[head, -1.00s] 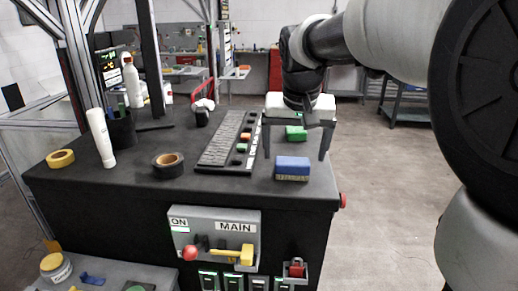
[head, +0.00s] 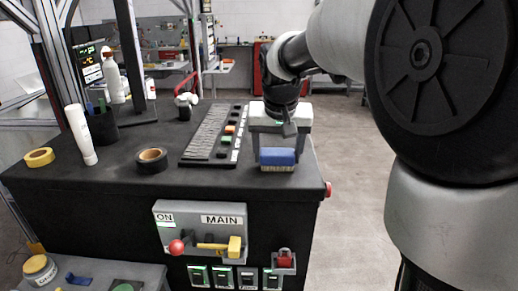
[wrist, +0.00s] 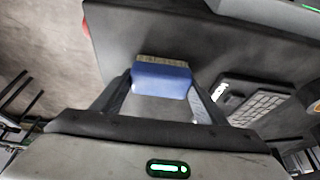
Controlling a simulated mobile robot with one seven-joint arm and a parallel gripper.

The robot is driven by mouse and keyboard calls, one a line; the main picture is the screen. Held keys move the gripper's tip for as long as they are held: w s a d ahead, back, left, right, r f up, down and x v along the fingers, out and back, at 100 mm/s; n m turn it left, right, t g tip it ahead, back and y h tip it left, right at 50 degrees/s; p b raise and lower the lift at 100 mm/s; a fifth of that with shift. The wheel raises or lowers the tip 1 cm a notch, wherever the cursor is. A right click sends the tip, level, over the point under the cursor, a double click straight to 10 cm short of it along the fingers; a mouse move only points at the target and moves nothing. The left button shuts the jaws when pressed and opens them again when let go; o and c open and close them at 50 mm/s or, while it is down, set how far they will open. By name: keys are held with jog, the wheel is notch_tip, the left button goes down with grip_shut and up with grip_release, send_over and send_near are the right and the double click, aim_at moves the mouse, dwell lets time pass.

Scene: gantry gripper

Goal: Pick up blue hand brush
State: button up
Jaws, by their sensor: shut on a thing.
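The blue hand brush (head: 278,158) has a blue body and a row of tan bristles along its lower side. It is at the right end of the black bench top in the head view. My gripper (head: 278,150) is shut on the brush. In the wrist view the brush (wrist: 162,78) sits between the two fingertips (wrist: 161,84), bristles facing away from the palm. I cannot tell whether the brush still touches the bench.
A black keyboard (head: 208,138) lies just left of my gripper. A tape roll (head: 151,160), a white tube (head: 80,134), a yellow roll (head: 39,157) and a pen cup (head: 103,126) stand further left. The front of the bench top is clear.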

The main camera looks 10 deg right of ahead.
aim_at(278, 152)
notch_tip(278, 152, up, 10)
jog(key=shift+r+p, duration=0.1)
jog(key=shift+p, duration=0.7)
jog(key=o, duration=0.4)
jog(key=shift+c, duration=1.4)
